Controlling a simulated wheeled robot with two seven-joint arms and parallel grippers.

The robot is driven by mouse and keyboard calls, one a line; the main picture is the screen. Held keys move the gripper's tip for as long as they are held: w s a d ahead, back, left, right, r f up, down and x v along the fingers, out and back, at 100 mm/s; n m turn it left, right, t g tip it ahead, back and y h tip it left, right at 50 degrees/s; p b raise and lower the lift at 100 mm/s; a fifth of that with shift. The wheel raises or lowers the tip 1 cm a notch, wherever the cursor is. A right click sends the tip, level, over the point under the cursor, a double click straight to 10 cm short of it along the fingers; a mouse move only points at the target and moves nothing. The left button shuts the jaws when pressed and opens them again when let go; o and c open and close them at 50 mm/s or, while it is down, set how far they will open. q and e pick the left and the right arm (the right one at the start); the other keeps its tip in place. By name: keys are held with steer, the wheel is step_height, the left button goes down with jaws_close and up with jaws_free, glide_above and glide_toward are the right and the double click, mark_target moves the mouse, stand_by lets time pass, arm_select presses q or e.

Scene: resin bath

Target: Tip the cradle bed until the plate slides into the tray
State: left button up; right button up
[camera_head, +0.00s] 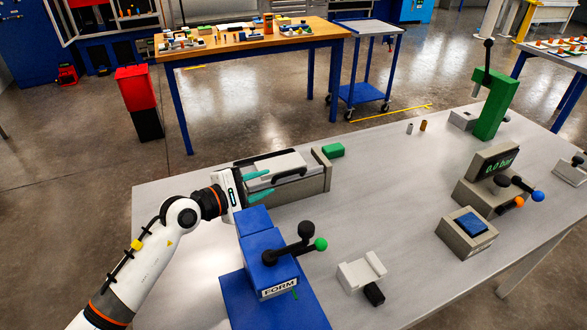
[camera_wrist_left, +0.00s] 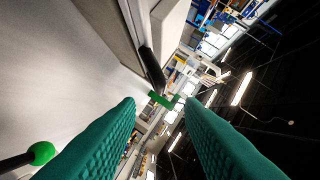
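A grey box-like fixture (camera_head: 318,184) stands on the bench, with a pale slab (camera_head: 275,162) on top and a black bar handle (camera_head: 289,174) along its near side. It looks like the cradle and tray, but I cannot tell bed, plate and tray apart. My left gripper (camera_head: 272,182) is open and empty at the left end of the handle, its teal fingers spread. In the left wrist view, the handle (camera_wrist_left: 151,68) lies ahead of the fingers (camera_wrist_left: 160,112), not clearly between them. My right gripper is not in view.
A blue FORM press (camera_head: 262,255) with a green-knobbed lever (camera_head: 320,244) stands just in front of my left gripper. A green block (camera_head: 333,150) lies behind the fixture. A gauge unit (camera_head: 490,165) and a blue-topped box (camera_head: 468,232) stand at right.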

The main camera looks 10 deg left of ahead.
mark_target(287, 174)
arm_select(q)
steer(key=p+x, duration=0.1)
steer(key=x, duration=0.9)
steer(key=shift+s, duration=0.1)
steer(key=shift+c, duration=0.3)
jaws_close()
